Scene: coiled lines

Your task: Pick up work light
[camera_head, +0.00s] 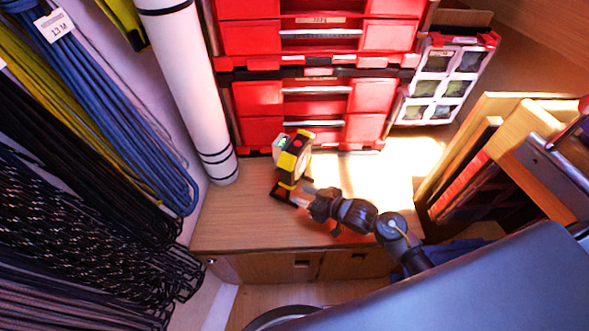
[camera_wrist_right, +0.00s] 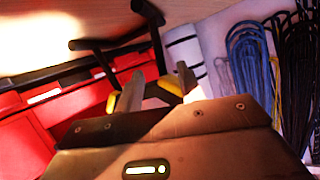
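The work light (camera_head: 296,158) is yellow and black with a dark foot frame, near the left part of the wooden bench top. My right gripper (camera_head: 298,194) reaches it from the lower right, close to its lower part. In the right wrist view the yellow part of the work light (camera_wrist_right: 168,84) shows between the two grey fingers of my right gripper (camera_wrist_right: 159,68), with its black frame bars beyond. I cannot tell whether the fingers press on it, or whether its foot rests on the bench. My left gripper is not in view.
A white roll (camera_head: 185,80) stands upright on the left, beside hanging coiled ropes (camera_head: 110,110). Wooden panels (camera_head: 470,160) stand to the right. The bench's front left is clear.

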